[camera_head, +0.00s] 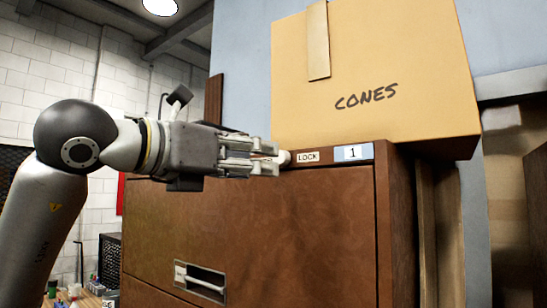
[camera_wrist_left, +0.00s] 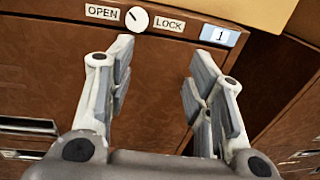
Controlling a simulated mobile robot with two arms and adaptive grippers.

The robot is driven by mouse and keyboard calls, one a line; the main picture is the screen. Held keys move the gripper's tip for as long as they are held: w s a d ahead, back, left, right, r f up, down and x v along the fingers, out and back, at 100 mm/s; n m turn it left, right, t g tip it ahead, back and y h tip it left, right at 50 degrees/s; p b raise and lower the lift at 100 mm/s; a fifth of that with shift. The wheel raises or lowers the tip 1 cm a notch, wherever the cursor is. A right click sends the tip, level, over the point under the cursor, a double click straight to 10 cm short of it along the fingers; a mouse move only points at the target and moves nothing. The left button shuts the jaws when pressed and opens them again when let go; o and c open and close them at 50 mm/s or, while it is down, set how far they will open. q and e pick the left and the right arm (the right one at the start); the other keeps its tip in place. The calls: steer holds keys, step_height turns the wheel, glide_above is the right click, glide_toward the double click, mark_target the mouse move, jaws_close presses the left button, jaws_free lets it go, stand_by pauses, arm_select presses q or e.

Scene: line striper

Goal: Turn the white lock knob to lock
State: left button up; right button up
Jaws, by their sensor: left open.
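The white lock knob (camera_wrist_left: 137,19) is on the brown cabinet's top rail between an OPEN label (camera_wrist_left: 102,12) and a LOCK label (camera_wrist_left: 169,24). Its dark mark points up and left, on the OPEN side. In the head view the knob (camera_head: 284,157) is partly hidden behind my left gripper (camera_head: 272,160). In the wrist view my left gripper (camera_wrist_left: 160,75) is open and empty, its fingers spread wide. The left-hand fingertip is just below the knob in the picture, and the knob is not between the fingers. I cannot tell if they touch. My right gripper is not in view.
A large cardboard box marked CONES (camera_head: 375,75) sits on top of the cabinet (camera_head: 300,230), right above the rail. A blue-white label "1" (camera_head: 354,152) is right of LOCK. A recessed drawer handle (camera_head: 200,282) is lower down. The area left of the cabinet shows a white brick wall.

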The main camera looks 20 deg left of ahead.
mark_target(278, 158)
arm_select(q)
steer(key=shift+n+t+y, duration=0.5)
steer(key=shift+n+y, duration=0.1)
steer(key=shift+y, duration=0.2)
steer(key=shift+w+d+r+p, duration=0.2)
steer(key=shift+w+p, duration=0.65)
steer(key=shift+w, duration=0.75)
steer(key=shift+w+d+r+p, duration=0.15)
steer(key=shift+w+r+p, duration=0.2)
steer(key=shift+w+p, duration=0.9)
steer(key=shift+w+d+r+p, duration=0.2)
steer(key=shift+w+p, duration=0.3)
steer(key=shift+w, duration=1.45)
steer(key=c, duration=1)
steer(key=shift+c, duration=0.2)
